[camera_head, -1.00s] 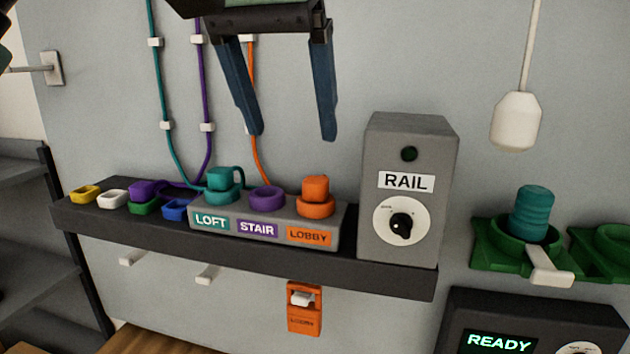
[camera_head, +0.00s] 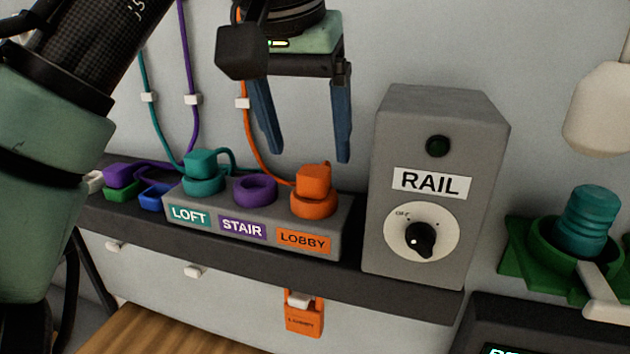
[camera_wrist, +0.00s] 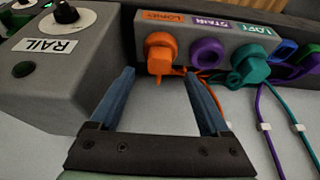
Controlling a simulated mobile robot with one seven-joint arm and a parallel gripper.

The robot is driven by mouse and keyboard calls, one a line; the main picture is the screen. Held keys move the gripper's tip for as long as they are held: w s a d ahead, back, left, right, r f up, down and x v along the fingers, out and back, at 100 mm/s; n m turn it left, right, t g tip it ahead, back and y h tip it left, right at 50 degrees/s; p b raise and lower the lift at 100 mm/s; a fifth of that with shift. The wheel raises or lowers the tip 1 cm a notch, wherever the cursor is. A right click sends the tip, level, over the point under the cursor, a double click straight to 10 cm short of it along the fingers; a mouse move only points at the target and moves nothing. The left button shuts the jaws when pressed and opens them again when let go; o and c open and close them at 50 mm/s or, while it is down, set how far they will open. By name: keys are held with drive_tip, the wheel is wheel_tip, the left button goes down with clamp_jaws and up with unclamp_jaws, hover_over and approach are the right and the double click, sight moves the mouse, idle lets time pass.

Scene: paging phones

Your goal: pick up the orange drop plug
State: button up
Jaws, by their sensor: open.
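The orange drop plug (camera_head: 313,181) sits upright in the orange ring of the LOBBY socket (camera_head: 314,207), at the right end of the grey socket block (camera_head: 258,237). An orange cord runs from it up the wall. My gripper (camera_head: 308,156) is open and empty, fingers pointing down, just above and behind the plug in the head view. In the wrist view the plug (camera_wrist: 159,62) lies beyond the fingertips of my gripper (camera_wrist: 160,75), roughly between them. The fingers do not appear to touch it.
The grey RAIL box (camera_head: 436,185) stands close right of the plug. The teal plug (camera_head: 201,163) sits in the LOFT socket; the purple STAIR ring (camera_head: 255,189) is empty. A dark shelf (camera_head: 340,277) carries these. An orange LOBBY tag (camera_head: 304,319) hangs below.

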sight(313, 172)
drive_tip(key=x, duration=0.4)
drive_tip(key=shift+s+f, duration=0.15)
drive_tip(key=shift+w+f, duration=0.35)
drive_tip(key=shift+f, duration=0.05)
drive_tip(key=shift+s, duration=0.15)
drive_tip(key=c, duration=0.5)
clamp_jaws()
